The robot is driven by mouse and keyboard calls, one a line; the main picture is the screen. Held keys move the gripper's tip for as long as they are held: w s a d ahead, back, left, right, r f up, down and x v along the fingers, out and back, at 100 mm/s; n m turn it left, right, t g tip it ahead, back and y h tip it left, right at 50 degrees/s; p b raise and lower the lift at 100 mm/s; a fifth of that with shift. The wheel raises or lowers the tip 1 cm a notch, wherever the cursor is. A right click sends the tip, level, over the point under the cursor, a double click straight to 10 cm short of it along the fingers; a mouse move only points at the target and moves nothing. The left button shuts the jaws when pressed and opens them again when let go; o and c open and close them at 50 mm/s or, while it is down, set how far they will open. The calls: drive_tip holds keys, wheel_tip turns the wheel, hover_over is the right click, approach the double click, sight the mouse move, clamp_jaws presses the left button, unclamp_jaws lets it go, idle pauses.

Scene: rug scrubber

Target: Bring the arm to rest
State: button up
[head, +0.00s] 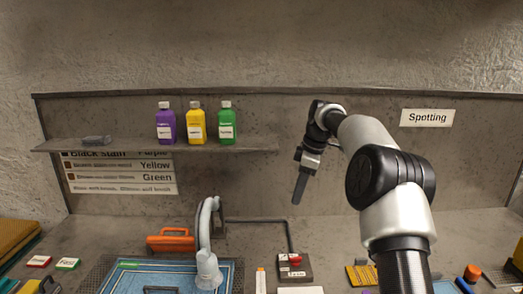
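My arm rises from the bottom right of the head view and bends over toward the back panel. My gripper (300,190) hangs from its end and points down, above the grey worktop and clear of everything on it. The fingers show as one dark narrow shape from this side, so I cannot tell whether they are open or shut. I see no object held at the tips.
A shelf (70,147) holds purple (166,125), yellow (196,125) and green (226,125) bottles. Below are an orange-handled tool (170,242), a grey spout (207,245), a blue mat (130,280) and a switch box (294,268). A yellow brush (361,275) lies near my arm.

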drive_tip(key=s+a+r+m+t+h, duration=0.1)
drive_tip(key=s+r+m, duration=0.2)
drive_tip(key=s+r, duration=0.5)
drive_tip(key=s+r+m+t+h, duration=0.1)
drive_tip(key=s+r+m, duration=0.35)
drive_tip(key=s, duration=0.65)
drive_tip(key=s+d+f+m+t, duration=0.1)
drive_tip(key=s+f+m, duration=0.2)
drive_tip(key=s, duration=0.8)
drive_tip(key=s+d+f+m+t, duration=0.1)
drive_tip(key=s+f+m, duration=0.2)
drive_tip(key=s, duration=0.8)
drive_tip(key=shift+s+d+m+t, duration=0.2)
drive_tip(key=shift+s+m+t, duration=0.1)
drive_tip(key=shift+m, duration=0.55)
